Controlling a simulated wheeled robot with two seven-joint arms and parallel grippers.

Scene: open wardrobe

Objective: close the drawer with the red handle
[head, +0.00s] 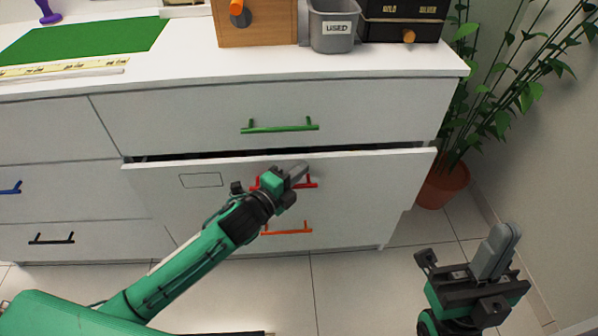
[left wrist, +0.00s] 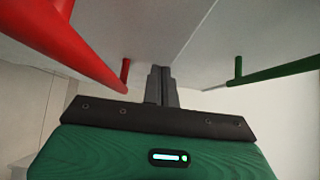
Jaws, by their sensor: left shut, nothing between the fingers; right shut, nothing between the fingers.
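The drawer with the red handle (head: 370,170) stands slightly out from the white cabinet, with a dark gap along its top edge. Its red handle (head: 311,183) is partly hidden behind my left gripper in the head view; it also shows large at the left of the left wrist view (left wrist: 70,45). My left gripper (head: 298,171) is shut and empty, in front of the drawer at the red handle. Its fingertips are close to the drawer front; I cannot tell whether they touch. My right gripper (head: 503,243) is shut and empty, above the floor at the lower right.
A drawer with a green handle (head: 280,127) is above, and one with an orange handle (head: 288,229) below. Blue (head: 11,188) and black (head: 52,239) handles are at left. A potted plant (head: 440,187) stands to the right. The floor between my arms is clear.

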